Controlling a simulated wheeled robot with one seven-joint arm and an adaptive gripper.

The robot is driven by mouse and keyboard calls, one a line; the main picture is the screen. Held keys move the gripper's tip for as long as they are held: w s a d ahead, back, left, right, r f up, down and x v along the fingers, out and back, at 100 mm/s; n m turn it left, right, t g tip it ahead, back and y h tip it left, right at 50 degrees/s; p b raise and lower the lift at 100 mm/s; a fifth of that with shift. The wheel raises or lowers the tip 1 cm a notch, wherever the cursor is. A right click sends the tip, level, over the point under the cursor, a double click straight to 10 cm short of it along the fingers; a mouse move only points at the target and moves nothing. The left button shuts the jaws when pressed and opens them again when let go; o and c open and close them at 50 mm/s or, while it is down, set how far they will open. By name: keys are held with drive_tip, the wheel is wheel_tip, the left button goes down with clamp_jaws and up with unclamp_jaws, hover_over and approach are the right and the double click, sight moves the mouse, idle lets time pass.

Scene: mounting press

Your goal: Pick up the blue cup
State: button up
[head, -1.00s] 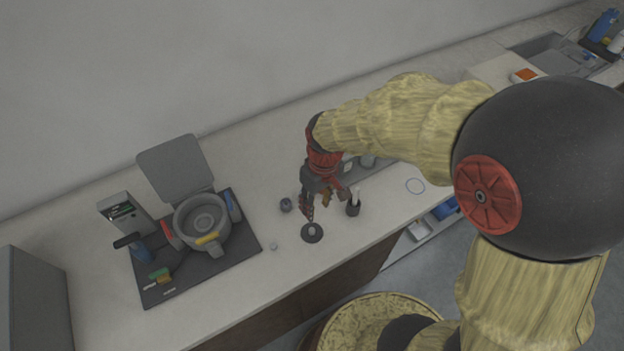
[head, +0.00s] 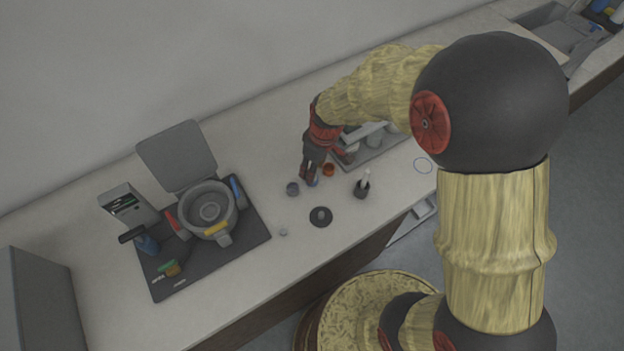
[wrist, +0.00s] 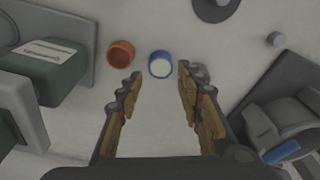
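The blue cup (wrist: 161,65) stands on the counter in the wrist view, its pale inside facing me. My gripper (wrist: 159,82) is open and empty, with the cup just beyond and roughly between its fingertips. I cannot tell how high the fingers are above the counter. In the head view my gripper (head: 308,178) points down at the counter. A small bit of the blue cup (head: 314,182) shows beside the fingers there; the rest is hidden.
An orange cup (wrist: 121,54) stands close left of the blue cup; a dark cup (head: 292,189) is on its other side. A black disc (head: 320,216), a brush holder (head: 362,188) and a grey tray (head: 372,157) are near. The mounting press (head: 208,208) stands left.

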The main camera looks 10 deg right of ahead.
drive_tip(key=f, duration=0.2)
drive_tip(key=f+b, duration=0.1)
drive_tip(key=f, duration=0.1)
drive_tip(key=shift+w+a+f, duration=0.1)
drive_tip(key=shift+a+f, duration=0.05)
drive_tip(key=shift+a, duration=0.05)
drive_tip(key=shift+c, duration=1.2)
drive_tip(key=c, duration=0.7)
